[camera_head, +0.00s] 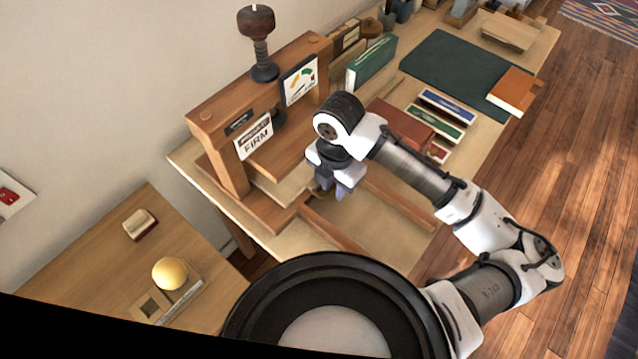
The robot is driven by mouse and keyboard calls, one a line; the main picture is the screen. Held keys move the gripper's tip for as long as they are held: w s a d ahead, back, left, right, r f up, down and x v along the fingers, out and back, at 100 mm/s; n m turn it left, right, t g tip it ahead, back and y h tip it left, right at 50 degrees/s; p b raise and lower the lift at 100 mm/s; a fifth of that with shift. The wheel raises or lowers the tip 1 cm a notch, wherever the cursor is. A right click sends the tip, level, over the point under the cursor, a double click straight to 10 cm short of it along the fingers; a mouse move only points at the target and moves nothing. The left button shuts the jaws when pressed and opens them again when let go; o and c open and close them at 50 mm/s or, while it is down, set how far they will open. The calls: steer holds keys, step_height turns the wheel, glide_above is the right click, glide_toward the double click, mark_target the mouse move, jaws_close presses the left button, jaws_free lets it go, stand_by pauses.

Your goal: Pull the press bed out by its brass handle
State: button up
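The wooden book press (225,168) stands on the workbench, with a dark screw on top, a "FIRM" sign and a coloured dial. The press bed (284,188) is a pale board low inside the frame. Two wooden rails (328,232) extend from the press toward the bench's front edge. My gripper (339,193) points down at the bed's front edge, close to where a small brass-coloured bit (319,187) shows. The wrist and fingers hide most of the handle area. I cannot tell whether the fingers touch the handle or how wide they are.
Reddish-brown, green and blue books (447,106) lie right of the press, beyond my arm. A dark green mat (450,70) and an orange book (512,92) lie farther back. A lower table (100,255) holds a yellow ball (169,273). The bench between the rails is clear.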

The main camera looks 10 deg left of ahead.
steer(key=shift+c, duration=0.3)
jaws_close()
steer(key=shift+s+d+b, duration=0.95)
steer(key=shift+s+d, duration=0.55)
steer(key=shift+d, duration=0.75)
steer(key=shift+s+d+b, duration=0.9)
steer(key=shift+s+d, duration=0.65)
steer(key=shift+d, duration=0.75)
steer(key=shift+s+d+b, duration=0.95)
steer(key=shift+s+d, duration=0.55)
steer(key=shift+d, duration=0.75)
steer(key=shift+s+d+r, duration=0.1)
steer(key=shift+s+d, duration=0.35)
steer(key=shift+d, duration=0.25)
steer(key=shift+s+d, duration=0.45)
steer(key=shift+d, duration=0.2)
steer(key=shift+s+d, duration=0.35)
steer(key=shift+d, duration=0.2)
steer(key=shift+s+d+b, duration=0.4)
steer(key=shift+s+d, duration=0.15)
steer(key=shift+d, duration=0.25)
steer(key=shift+o, duration=0.3)
jaws_free()
